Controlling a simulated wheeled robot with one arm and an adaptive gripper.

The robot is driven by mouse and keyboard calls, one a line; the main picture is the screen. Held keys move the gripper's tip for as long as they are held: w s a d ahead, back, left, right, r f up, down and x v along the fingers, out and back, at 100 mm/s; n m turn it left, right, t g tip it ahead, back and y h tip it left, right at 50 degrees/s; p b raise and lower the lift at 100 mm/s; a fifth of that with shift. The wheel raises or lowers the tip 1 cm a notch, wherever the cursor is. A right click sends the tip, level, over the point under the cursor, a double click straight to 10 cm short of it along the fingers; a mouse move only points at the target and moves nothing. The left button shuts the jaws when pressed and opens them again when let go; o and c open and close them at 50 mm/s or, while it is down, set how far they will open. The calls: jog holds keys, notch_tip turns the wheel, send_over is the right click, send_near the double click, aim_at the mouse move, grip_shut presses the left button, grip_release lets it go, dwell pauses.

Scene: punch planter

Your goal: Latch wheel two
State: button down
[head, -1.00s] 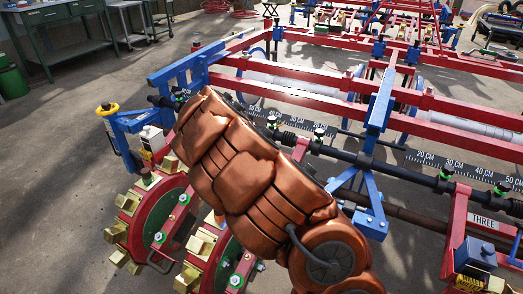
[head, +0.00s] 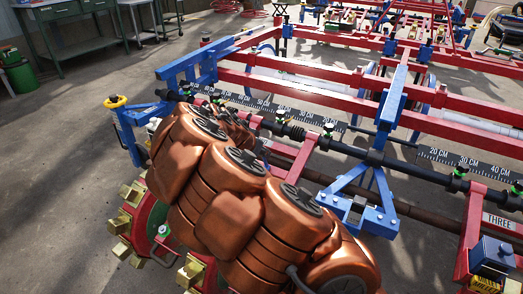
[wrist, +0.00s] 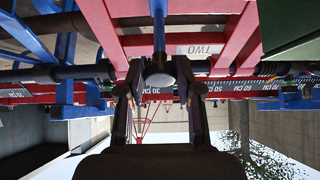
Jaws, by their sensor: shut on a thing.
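In the head view my copper arm covers my gripper and most of the wheel-two area. A red-and-green wheel with yellow blocks (head: 148,215) shows at the lower left, and part of another wheel (head: 195,272) shows below my arm. Neither wheel's number is readable there.
A dark horizontal bar (head: 365,148) with centimetre scales runs behind my arm. Blue brackets (head: 360,200) and red beams surround it. The unit marked THREE (head: 497,222) stands at right. A blue post with a yellow ring (head: 115,101) is at left.

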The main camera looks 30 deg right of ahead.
jog(key=shift+s+a+f, duration=0.15)
jog(key=shift+s+f, duration=0.1)
jog(key=shift+f, duration=0.1)
jog(key=c, duration=1.2)
grip_release()
jog(key=o, duration=0.4)
jog(key=shift+w+r, duration=0.1)
jog(key=shift+r, duration=0.05)
jog(key=v, duration=1.2)
